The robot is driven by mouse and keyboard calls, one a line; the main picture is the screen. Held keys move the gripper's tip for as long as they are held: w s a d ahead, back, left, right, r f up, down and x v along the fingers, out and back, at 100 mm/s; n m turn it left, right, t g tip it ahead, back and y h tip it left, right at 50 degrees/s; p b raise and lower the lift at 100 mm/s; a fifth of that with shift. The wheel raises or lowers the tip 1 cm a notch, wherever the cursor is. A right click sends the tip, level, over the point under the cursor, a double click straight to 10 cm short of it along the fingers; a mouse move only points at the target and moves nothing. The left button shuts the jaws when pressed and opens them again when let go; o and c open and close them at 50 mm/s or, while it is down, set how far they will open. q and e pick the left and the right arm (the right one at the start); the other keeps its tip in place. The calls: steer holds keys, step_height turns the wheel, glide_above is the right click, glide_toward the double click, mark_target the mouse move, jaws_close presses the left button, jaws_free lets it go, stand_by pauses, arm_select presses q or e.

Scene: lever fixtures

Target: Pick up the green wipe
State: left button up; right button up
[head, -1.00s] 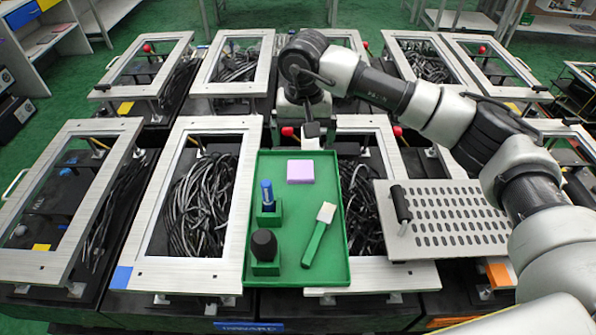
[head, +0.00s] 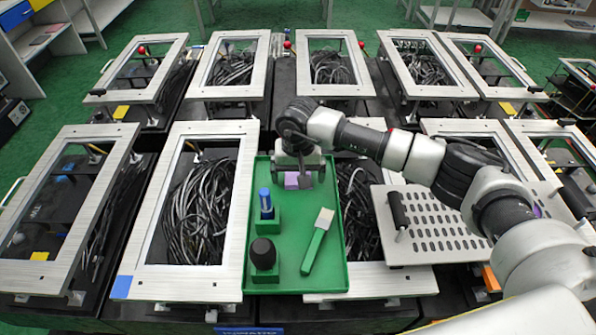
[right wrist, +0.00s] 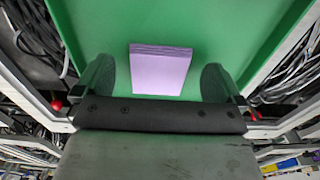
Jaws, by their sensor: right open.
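A lilac rectangular block (head: 296,181), like a folded wipe, lies at the far end of the green tray (head: 328,270). I see no green wipe; the block's colour is lilac in both views. My right gripper (head: 299,170) is above the far end of the tray, partly covering the block in the head view. In the right wrist view the block (right wrist: 160,70) lies between the two spread fingers of the open right gripper (right wrist: 158,84), with a gap on each side. Whether the fingertips are level with it, I cannot tell. My left gripper is not in view.
The tray also holds a blue marker (head: 265,199) and a black-topped item (head: 263,252) in green stands, and a green-handled tool with a pale head (head: 318,241). A perforated metal plate (head: 440,225) with a black handle stands to the right. Framed cable boxes surround the tray.

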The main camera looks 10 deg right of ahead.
steer(key=shift+f, duration=0.5)
steer(key=shift+c, duration=0.3)
steer(key=c, duration=1)
steer(key=shift+r, duration=0.1)
